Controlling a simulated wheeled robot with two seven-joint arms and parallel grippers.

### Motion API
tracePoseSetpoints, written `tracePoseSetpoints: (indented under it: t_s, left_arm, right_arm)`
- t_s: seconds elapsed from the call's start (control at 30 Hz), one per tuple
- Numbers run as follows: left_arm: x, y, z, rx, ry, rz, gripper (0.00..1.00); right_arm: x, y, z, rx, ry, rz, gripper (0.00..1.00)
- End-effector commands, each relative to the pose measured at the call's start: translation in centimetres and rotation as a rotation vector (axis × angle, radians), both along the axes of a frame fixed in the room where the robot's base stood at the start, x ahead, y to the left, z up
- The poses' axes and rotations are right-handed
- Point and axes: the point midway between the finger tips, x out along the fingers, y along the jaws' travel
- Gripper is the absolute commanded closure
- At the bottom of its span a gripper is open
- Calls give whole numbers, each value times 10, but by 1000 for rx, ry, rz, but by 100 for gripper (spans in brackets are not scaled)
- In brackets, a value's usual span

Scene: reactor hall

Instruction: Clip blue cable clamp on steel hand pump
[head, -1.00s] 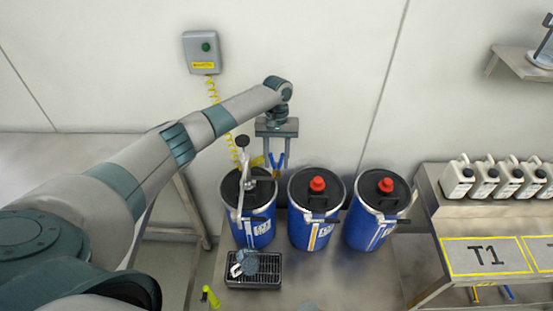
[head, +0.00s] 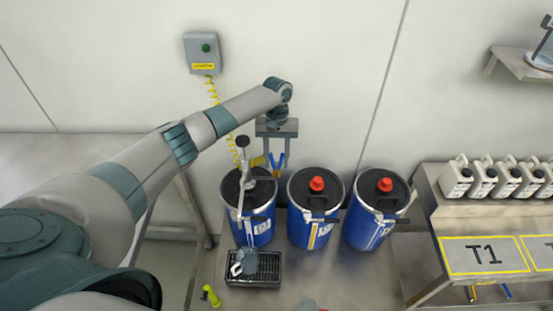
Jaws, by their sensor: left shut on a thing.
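The steel hand pump (head: 241,185) stands on the left blue drum, with a black knob on top and a thin pale spout pointing down the front. My left gripper (head: 278,161) points down behind the drums, between the left and middle ones, close to the wall. It is shut on the blue cable clamp (head: 280,161), which shows as a small blue V shape between the fingers. Clamp and gripper are to the right of the pump and apart from it in the picture. My right gripper is not in view.
The middle drum (head: 305,230) and right drum (head: 368,232) have red caps. A grey-blue vessel (head: 249,260) stands on a black grate (head: 268,279) below the spout. A yellow-green object (head: 210,295) lies nearby. White canisters (head: 456,180) stand at right. A yellow coiled cord (head: 212,92) hangs behind my arm.

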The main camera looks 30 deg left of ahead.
Motion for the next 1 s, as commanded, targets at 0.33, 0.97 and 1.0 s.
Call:
tracePoseSetpoints:
  t_s: [0.33, 0.97, 1.0]
  left_arm:
    - [0, 0, -3, -1, 0, 0, 74]
    - [0, 0, -11, -1, 0, 0, 74]
    - [0, 0, -11, -1, 0, 0, 74]
  right_arm:
    - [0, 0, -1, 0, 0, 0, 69]
    - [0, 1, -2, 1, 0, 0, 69]
    - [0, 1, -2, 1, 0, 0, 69]
